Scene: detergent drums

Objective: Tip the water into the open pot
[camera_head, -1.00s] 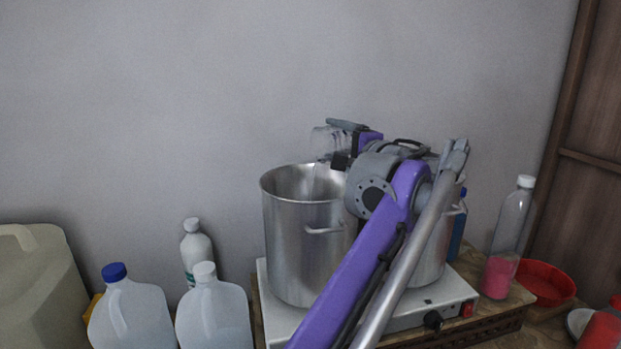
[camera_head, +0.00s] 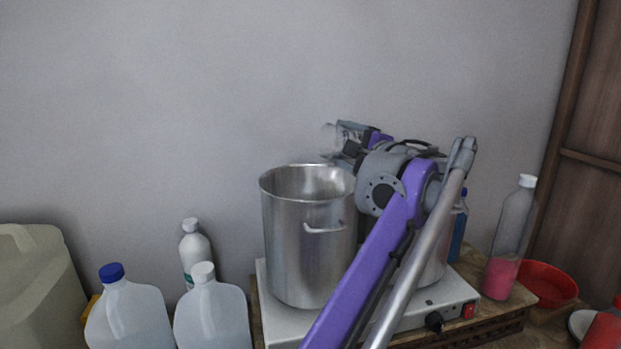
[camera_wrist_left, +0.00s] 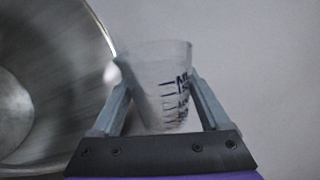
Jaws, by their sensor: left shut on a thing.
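The open metal pot (camera_head: 305,250) stands on a white hot plate, its rim and inner wall in view. Its inside also shows at the left of the wrist view (camera_wrist_left: 55,85). My left gripper (camera_head: 343,138) is shut on a clear measuring cup (camera_head: 328,134), above and behind the pot's right rim. In the wrist view the cup (camera_wrist_left: 162,85) with dark markings sits between the fingers, beside the pot's rim. The water level in the cup and in the pot cannot be made out. My right gripper is not in view.
A second metal pot (camera_head: 433,265) stands behind my arm on the hot plate (camera_head: 455,295). White jugs (camera_head: 130,315) and a white bottle (camera_head: 196,250) stand at left. A bottle with pink liquid (camera_head: 502,275) and a red bowl (camera_head: 550,280) are at right.

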